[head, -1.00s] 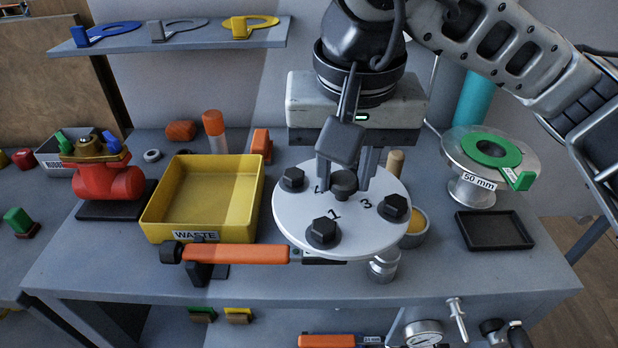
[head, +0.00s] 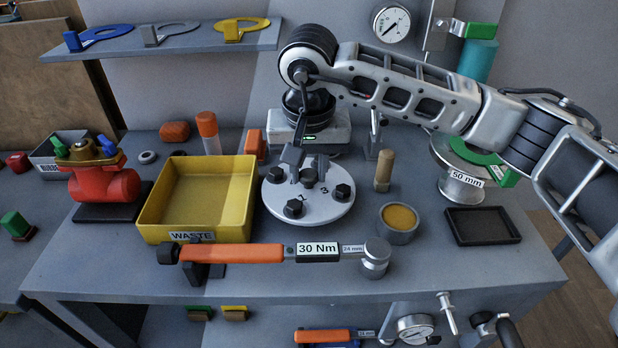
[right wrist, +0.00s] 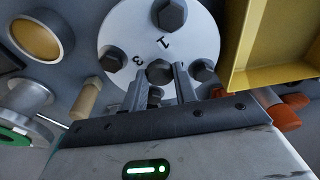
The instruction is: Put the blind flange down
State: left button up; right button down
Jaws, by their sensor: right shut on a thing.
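The blind flange (head: 313,211) is a round white plate with numbers and black hex bolts around its rim. It shows just right of the yellow waste tray, at or close to the bench top; I cannot tell whether it touches. My right gripper (head: 308,172) comes from above and behind and is shut on the dark knob at the flange's middle. In the right wrist view the flange (right wrist: 190,30) lies beyond the fingers, with the knob (right wrist: 160,72) between them. My left gripper is not in view.
The yellow waste tray (head: 203,190) stands left of the flange. The torque wrench (head: 232,253) lies in front. A wooden peg (head: 384,170), a grey cup of yellow paste (head: 398,222), a black tray (head: 481,226) and the 50 mm spool (head: 459,187) stand to the right.

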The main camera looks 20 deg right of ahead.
aim_at(309, 194)
notch_tip(309, 194, down, 2)
jog(key=shift+f, duration=0.35)
jog(key=c, duration=1.1)
grip_release()
jog(key=shift+s+f, duration=0.1)
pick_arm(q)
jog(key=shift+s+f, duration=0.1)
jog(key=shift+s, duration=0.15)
pick_arm(e)
jog(key=shift+r, duration=0.6)
notch_tip(309, 194, up, 11)
jog(key=s, duration=0.1)
jog(key=shift+s+a, duration=0.25)
jog(key=shift+s, duration=0.1)
